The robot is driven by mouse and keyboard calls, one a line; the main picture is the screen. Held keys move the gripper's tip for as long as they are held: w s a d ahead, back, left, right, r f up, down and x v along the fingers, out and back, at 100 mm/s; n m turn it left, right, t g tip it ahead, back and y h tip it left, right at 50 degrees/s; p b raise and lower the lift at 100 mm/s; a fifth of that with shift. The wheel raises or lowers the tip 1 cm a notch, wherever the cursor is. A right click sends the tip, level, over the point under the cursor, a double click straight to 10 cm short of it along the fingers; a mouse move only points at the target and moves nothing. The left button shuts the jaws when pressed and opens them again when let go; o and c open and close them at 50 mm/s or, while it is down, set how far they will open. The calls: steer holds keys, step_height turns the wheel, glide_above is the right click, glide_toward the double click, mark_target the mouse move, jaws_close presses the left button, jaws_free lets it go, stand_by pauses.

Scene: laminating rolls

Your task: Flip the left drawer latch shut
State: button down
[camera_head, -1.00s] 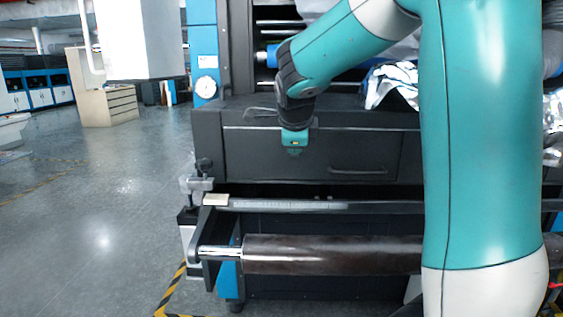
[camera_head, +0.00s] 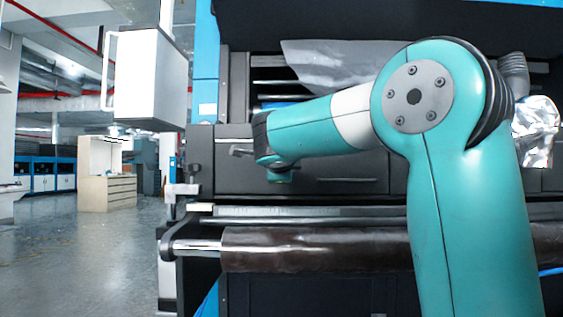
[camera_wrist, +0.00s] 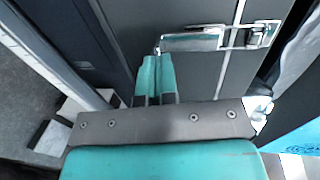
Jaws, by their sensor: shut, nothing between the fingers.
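In the wrist view a silver metal latch (camera_wrist: 192,42) lies across a dark panel, with a wire loop and catch plate (camera_wrist: 262,36) at its right end. My gripper (camera_wrist: 156,62) has its two teal fingers together and empty. The fingertips are at the left end of the latch lever; I cannot tell whether they touch. In the head view my wrist (camera_head: 280,170) is in front of the dark drawer front (camera_head: 345,182), at its left part; the fingers are not clear there.
A dark roller (camera_head: 310,248) and a metal rail (camera_head: 300,212) run across below the drawer. A white box (camera_head: 150,80) hangs at the left. Open floor (camera_head: 80,245) lies left of the machine. Silver film (camera_head: 537,130) is at the right.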

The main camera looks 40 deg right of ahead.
steer(key=b, duration=0.3)
steer(key=w+d+f+t+h+b, duration=0.1)
steer(key=b, duration=0.2)
steer(key=shift+f+t+h, duration=0.2)
steer(key=shift+t+h, duration=0.1)
steer(key=shift+r+b, duration=0.1)
steer(key=shift+b, duration=0.2)
steer(key=b+v, duration=0.2)
steer(key=v, duration=1.2)
steer(key=shift+r, duration=0.2)
